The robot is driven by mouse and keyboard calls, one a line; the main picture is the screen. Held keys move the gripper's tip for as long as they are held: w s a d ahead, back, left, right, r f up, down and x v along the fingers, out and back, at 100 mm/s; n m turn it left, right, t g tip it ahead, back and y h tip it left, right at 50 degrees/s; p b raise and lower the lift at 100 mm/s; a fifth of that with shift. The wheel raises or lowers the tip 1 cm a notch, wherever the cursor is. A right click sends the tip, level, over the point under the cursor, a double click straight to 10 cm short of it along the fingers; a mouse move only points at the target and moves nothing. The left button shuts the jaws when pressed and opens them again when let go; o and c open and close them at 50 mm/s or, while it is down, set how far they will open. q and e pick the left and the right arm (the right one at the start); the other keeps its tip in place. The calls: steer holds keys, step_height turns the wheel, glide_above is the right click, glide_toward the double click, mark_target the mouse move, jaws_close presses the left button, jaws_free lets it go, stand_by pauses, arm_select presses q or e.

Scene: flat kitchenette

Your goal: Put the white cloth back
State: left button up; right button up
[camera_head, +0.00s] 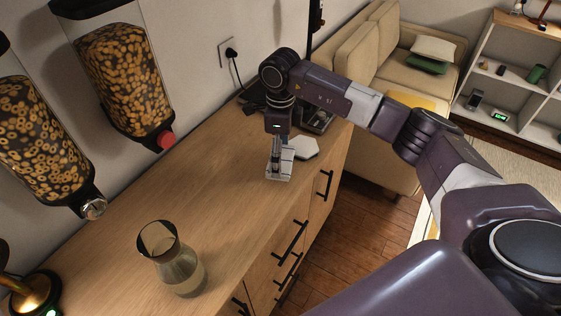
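A small white piece with dark lines (284,178), which looks like the white cloth, is at the countertop, near the front edge. My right gripper (276,166) points straight down at it, with the fingertips at or against it. The gripper is small and seen from the side, so I cannot tell whether the fingers are closed on the cloth or whether the cloth is lifted. A flat white six-sided piece (306,147) lies just right of the gripper. My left gripper is not in view.
The wooden counter (215,190) is mostly clear. A glass carafe (178,262) stands near the front. Two cereal dispensers (122,75) hang on the wall, with a brass lamp base (35,295) at lower left. A dark appliance (318,120) sits behind my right gripper.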

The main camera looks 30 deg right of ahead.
step_height(320, 180, down, 4)
steer(key=shift+s+r+p, duration=0.1)
steer(key=shift+r+p, duration=0.15)
steer(key=shift+p, duration=0.1)
steer(key=shift+f, duration=0.1)
steer(key=shift+f, duration=0.15)
steer(key=o, duration=1.1)
